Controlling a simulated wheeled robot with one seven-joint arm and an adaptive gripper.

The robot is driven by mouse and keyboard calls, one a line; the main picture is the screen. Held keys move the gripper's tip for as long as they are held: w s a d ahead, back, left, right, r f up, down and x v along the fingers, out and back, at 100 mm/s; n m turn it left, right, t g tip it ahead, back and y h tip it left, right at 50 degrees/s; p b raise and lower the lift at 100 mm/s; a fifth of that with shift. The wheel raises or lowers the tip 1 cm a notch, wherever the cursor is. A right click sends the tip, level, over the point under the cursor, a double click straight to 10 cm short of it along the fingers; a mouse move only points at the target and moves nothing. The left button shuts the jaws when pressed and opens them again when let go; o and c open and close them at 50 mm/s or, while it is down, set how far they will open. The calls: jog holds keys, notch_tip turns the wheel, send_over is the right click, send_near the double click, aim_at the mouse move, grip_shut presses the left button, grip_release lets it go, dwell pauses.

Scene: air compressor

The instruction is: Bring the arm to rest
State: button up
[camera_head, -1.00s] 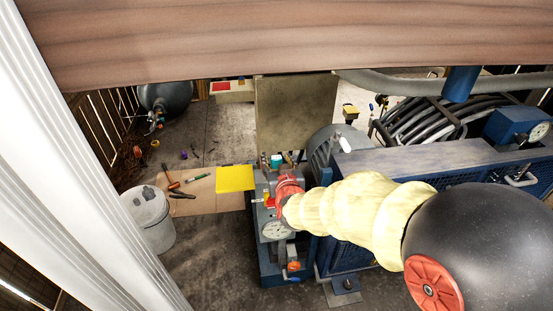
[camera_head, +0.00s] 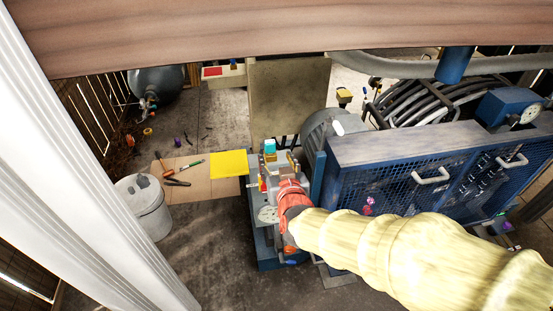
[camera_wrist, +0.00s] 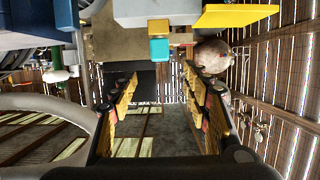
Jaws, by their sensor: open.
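My arm, in a pale yellow sleeve (camera_head: 385,248), reaches in from the lower right of the head view and ends at an orange-red wrist (camera_head: 293,205). My gripper is small and partly hidden there. In the wrist view my gripper (camera_wrist: 163,82) shows two yellow-and-black fingers spread wide apart, with nothing between them but the floor beyond. A teal-and-yellow block (camera_wrist: 159,42) lies above the fingertips in that view, apart from them. It also shows past the wrist in the head view (camera_head: 270,147).
A blue compressor frame (camera_head: 410,180) with mesh panels stands right of my wrist. A yellow sheet (camera_head: 230,163) and tools lie on a brown board (camera_head: 205,193). A white bucket (camera_head: 147,207) stands left. A wooden beam (camera_head: 270,35) crosses above. Floor (camera_head: 215,245) left of the wrist is clear.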

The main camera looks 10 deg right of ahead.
dwell(0.3)
jog(key=s+a+f+n+g+y, duration=0.1)
jog(key=s+a+f+g+y, duration=0.3)
jog(key=s+f+g, duration=0.55)
jog(key=s+d+r+h+p, duration=0.1)
jog(key=s+d+r, duration=0.15)
jog(key=s, duration=0.35)
jog(key=s+d+r+h, duration=0.1)
jog(key=s+d+r, duration=0.1)
jog(key=s+r, duration=0.35)
jog(key=s+d+r+h+p, duration=0.1)
jog(key=s+d+r, duration=0.3)
jog(key=r, duration=0.3)
jog(key=shift+d+r+m, duration=0.25)
jog(key=shift+d+m, duration=0.05)
jog(key=shift+d, duration=0.4)
jog(key=shift+t, duration=0.25)
